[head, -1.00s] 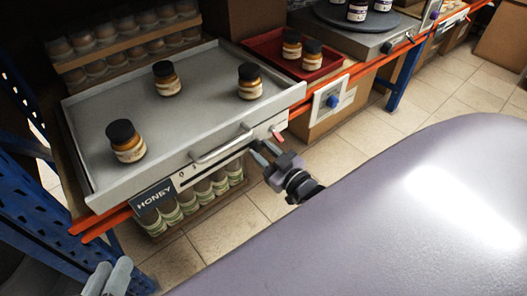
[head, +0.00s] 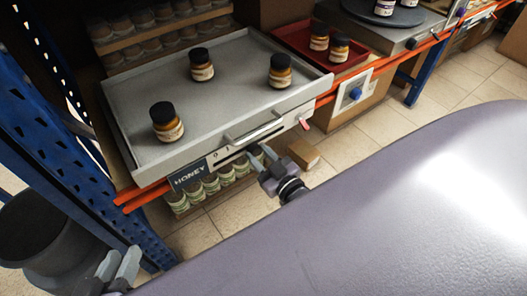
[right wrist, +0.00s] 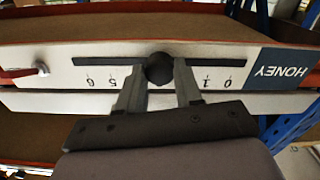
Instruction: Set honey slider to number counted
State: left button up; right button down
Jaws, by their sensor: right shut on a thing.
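The honey slider's black round knob (right wrist: 159,68) sits in a dark slot on the pale front strip, beside the blue HONEY label (right wrist: 285,70). My right gripper (right wrist: 158,80) is shut on the knob, one finger on each side. The numbers appear upside down there: 0 and 1 show right of the fingers, 5 and 6 left; those between are hidden. In the head view my right gripper (head: 259,155) is at the strip below the grey tray (head: 232,105). Three honey jars stand on it: front left (head: 167,122), back (head: 201,65), right (head: 280,71). My left gripper (head: 120,267) is low at left, away from everything.
A red tray (head: 345,66) with two more jars stands right of the grey tray. A blue dial (head: 355,93) is below it. Blue rack posts (head: 75,140) stand at left.

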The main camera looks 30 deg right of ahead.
jog(key=c, duration=0.7)
grip_release()
jog(key=shift+c, duration=0.2)
pick_arm(q)
jog(key=shift+s+a+r+y+p, duration=0.15)
jog(key=shift+a+y+p, duration=0.1)
jog(key=shift+a+p, duration=0.25)
jog(key=shift+s+a+r+y+p, duration=0.15)
jog(key=shift+a+y+p, duration=0.15)
jog(key=shift+p, duration=0.25)
pick_arm(e)
jog(key=s, duration=0.7)
jog(key=shift+d, duration=0.3)
pick_arm(q)
jog(key=shift+f, duration=0.1)
pick_arm(e)
jog(key=shift+s, duration=0.1)
